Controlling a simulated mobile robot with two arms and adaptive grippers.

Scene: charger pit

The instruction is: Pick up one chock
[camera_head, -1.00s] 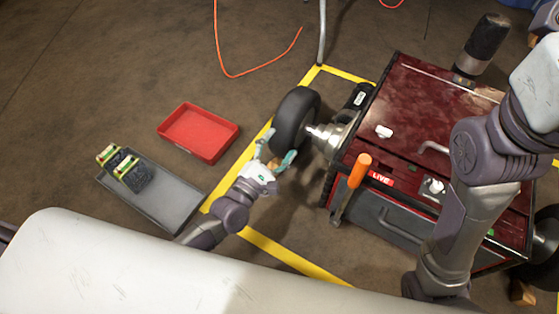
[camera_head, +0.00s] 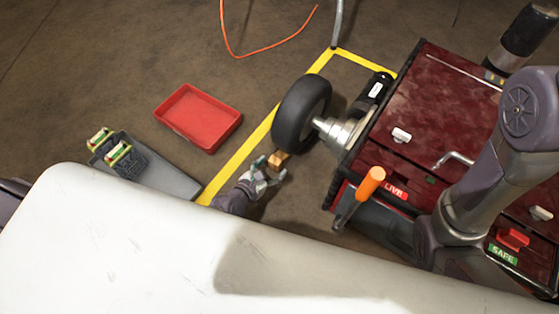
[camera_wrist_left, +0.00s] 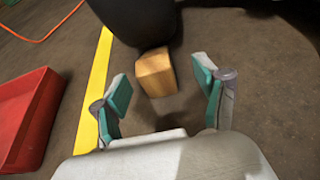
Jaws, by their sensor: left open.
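A wooden chock (camera_head: 278,160) sits on the floor against the near side of the black wheel (camera_head: 302,112). In the left wrist view the chock (camera_wrist_left: 156,73) lies just ahead of and between the open fingers, touching or nearly touching the tyre (camera_wrist_left: 135,18). My left gripper (camera_head: 268,172) is open and empty, low over the floor just in front of the chock; its green-padded fingers (camera_wrist_left: 164,92) stand wide apart. My right arm crosses the right side of the head view, but its gripper is out of view.
A dark red cart (camera_head: 440,105) with an orange-handled lever (camera_head: 370,182) stands right of the wheel. A red tray (camera_head: 198,117) and a grey tray (camera_head: 178,183) with green-and-yellow items lie to the left. Yellow tape (camera_head: 240,155) marks the floor.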

